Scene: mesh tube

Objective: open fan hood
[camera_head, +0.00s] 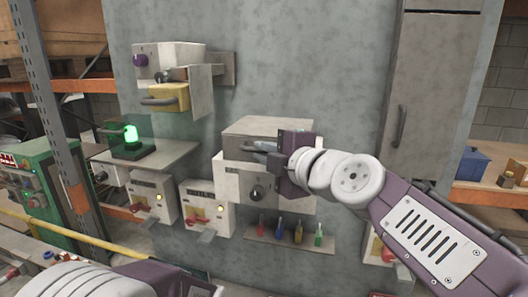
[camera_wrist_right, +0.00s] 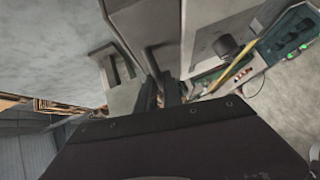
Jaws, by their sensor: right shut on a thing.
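The fan hood appears to be the pale grey box (camera_head: 262,127) on the wall panel at the centre of the head view. Its lower front carries a dark round knob (camera_head: 257,193). My right gripper (camera_head: 268,152) is at the upper front of this box, shut on a short grey bar handle (camera_head: 247,146). The gripper body covers the box's right front. In the right wrist view the fingers (camera_wrist_right: 168,92) are close together against a grey box edge, and the grip itself is mostly hidden. My left arm shows at the bottom left of the head view, its gripper out of frame.
A green lamp (camera_head: 130,134) stands on a shelf. White switch boxes (camera_head: 205,207) sit left of the hood. Below it, a small ledge holds several coloured tools (camera_head: 298,232). A tall cabinet (camera_head: 425,90) stands at right.

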